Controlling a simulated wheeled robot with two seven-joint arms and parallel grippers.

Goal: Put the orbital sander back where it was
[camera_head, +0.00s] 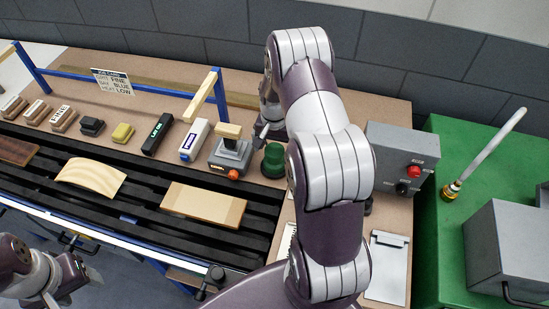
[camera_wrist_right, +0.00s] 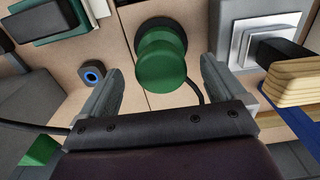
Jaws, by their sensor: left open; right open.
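The orbital sander, a squat green round-topped tool (camera_head: 273,160), stands on the bench at the right end of the row of tools, partly hidden by my right arm. In the right wrist view the green sander (camera_wrist_right: 160,68) lies ahead, between the lines of my two fingers, with a black cord beside it. My right gripper (camera_wrist_right: 160,88) is open and empty, and I see no finger touching the sander. In the head view it is largely hidden behind my arm. My left gripper (camera_head: 72,272) is open and empty at the lower left, away from the sander.
A grey tool with a wooden top (camera_head: 231,151) stands just left of the sander. A black slatted bed (camera_head: 140,187) holds veneered boards in front. A grey control box (camera_head: 402,155) and clipboard (camera_head: 386,266) are at right, beside a green table (camera_head: 450,220).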

